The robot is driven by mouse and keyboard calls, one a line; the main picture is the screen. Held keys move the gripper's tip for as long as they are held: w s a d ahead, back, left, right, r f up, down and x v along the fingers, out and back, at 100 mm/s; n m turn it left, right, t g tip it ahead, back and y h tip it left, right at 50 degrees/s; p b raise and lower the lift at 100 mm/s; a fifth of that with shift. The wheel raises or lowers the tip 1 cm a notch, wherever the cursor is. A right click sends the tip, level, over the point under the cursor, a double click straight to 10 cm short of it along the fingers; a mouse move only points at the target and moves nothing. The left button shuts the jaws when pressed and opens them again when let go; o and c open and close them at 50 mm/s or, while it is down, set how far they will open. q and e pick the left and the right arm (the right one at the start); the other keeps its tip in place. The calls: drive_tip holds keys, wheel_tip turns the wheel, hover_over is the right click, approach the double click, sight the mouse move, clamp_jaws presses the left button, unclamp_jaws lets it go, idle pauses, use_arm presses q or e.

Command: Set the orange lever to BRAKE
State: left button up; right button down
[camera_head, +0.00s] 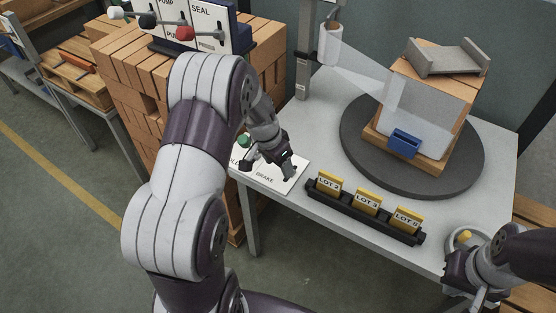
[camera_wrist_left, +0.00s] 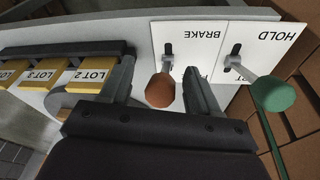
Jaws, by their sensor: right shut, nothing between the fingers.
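The orange lever's knob (camera_wrist_left: 160,90) shows in the left wrist view, on a short grey rod from a slot in a white plate lettered BRAKE (camera_wrist_left: 208,52). My left gripper (camera_wrist_left: 160,88) is open, one finger on each side of the knob, with visible gaps. In the head view, my left gripper (camera_head: 279,168) is over the BRAKE plate (camera_head: 268,181) and hides the orange knob. I cannot tell the lever's exact setting. My right gripper (camera_head: 468,280) is shut and empty at the lower right, near the table's front edge.
A green-knobbed lever (camera_wrist_left: 272,93) stands beside the orange one, on the HOLD plate (camera_wrist_left: 268,38). A black rack (camera_head: 358,217) with yellow LOT cards lies close to the right. A PUMP/SEAL panel (camera_head: 207,20) stands at upper left.

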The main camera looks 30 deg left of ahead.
use_arm(q)
drive_tip(key=v, duration=1.2)
drive_tip(key=shift+r+p, duration=0.4)
